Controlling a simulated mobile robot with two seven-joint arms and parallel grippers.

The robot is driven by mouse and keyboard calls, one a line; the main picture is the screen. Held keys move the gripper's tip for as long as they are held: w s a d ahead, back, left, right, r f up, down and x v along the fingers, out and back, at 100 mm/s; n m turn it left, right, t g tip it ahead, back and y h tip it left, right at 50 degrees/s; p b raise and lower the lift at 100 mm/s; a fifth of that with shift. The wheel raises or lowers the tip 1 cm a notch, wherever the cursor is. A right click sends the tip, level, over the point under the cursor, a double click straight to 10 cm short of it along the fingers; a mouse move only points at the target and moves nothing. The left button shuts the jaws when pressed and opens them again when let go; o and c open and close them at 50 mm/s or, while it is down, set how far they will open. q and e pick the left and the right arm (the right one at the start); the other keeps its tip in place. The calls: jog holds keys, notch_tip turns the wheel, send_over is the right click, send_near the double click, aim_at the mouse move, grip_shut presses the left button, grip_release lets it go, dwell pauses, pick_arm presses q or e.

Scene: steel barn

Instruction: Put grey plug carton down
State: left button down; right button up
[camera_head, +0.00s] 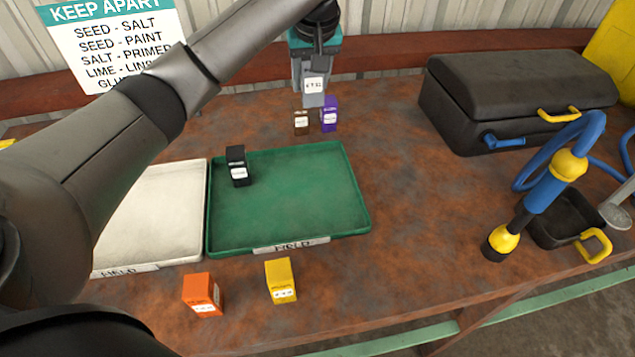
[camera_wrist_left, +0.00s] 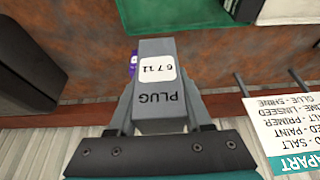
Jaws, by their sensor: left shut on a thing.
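My left gripper (camera_head: 313,92) is shut on the grey plug carton (camera_head: 314,99), above the back of the bench, beyond the green tray. In the left wrist view the carton (camera_wrist_left: 158,103) is clamped between the two fingers, with "PLUG" and "6 7 11" on its labelled face. Just in front of it in the head view stand a small brown carton (camera_head: 301,122) and a purple carton (camera_head: 330,115). The purple one shows partly behind the grey carton in the wrist view (camera_wrist_left: 133,63). My right gripper is not in view.
A green tray (camera_head: 300,205) holds a black carton (camera_head: 238,167) at its back left. A white tray (camera_head: 160,215) adjoins it. Orange (camera_head: 203,294) and yellow (camera_head: 281,281) cartons stand in front. A black case (camera_head: 520,95) stands back right. Bench right of the green tray is clear.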

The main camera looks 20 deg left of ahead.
pick_arm(q)
jog(key=shift+w+d, duration=0.25)
jog(key=shift+w, duration=0.3)
jog(key=shift+w+d+f, duration=0.15)
jog(key=shift+w+f, duration=0.05)
jog(key=shift+f, duration=0.1)
notch_tip(320, 180, down, 18)
jog(key=b, duration=0.4)
jog(key=shift+s+f, duration=0.15)
jog(key=shift+f, duration=0.4)
jog(key=shift+f, duration=0.15)
jog(key=shift+c, duration=1.6)
grip_release()
